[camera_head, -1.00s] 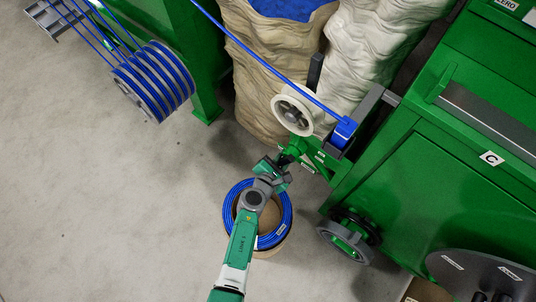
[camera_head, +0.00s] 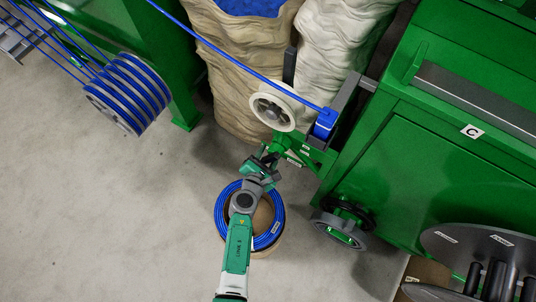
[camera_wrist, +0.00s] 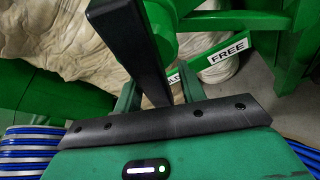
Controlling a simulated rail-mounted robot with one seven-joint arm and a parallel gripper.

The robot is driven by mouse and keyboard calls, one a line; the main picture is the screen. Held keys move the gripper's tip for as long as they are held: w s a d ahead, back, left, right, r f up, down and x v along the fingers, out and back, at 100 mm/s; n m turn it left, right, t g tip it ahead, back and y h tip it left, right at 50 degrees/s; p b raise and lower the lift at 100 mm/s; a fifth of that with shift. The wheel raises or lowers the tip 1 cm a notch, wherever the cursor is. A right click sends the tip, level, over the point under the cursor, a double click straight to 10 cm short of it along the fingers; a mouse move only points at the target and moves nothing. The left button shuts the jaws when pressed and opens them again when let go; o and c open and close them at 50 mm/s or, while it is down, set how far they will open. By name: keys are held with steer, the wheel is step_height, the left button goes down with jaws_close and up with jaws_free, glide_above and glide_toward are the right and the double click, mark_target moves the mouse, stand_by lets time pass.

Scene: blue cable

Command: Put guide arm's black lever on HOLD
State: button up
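The black lever (camera_wrist: 132,45) fills the middle of the wrist view, slanting from top left down between my gripper's two fingers. My gripper (camera_wrist: 158,92) looks open around it, with a gap showing beside the lever. Part of another label, ending in "LD", (camera_wrist: 173,78) shows just right of the lever, mostly hidden. In the head view my gripper (camera_head: 266,157) is at the guide arm's green bracket, below the white pulley wheel (camera_head: 272,108); the lever cannot be made out there.
A blue cable coil (camera_head: 226,205) lies under my arm. The green machine (camera_head: 415,165) with a handwheel (camera_head: 340,230) stands to the right. Pale sacks (camera_head: 340,50) stand behind.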

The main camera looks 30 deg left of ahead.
mark_target(265, 162)
steer(key=shift+s+r+p, duration=0.25)
steer(key=shift+s+p, duration=0.05)
steer(key=shift+p, duration=0.05)
steer(key=p+v, duration=0.3)
steer(key=v, duration=0.4)
steer(key=shift+s+f, duration=0.1)
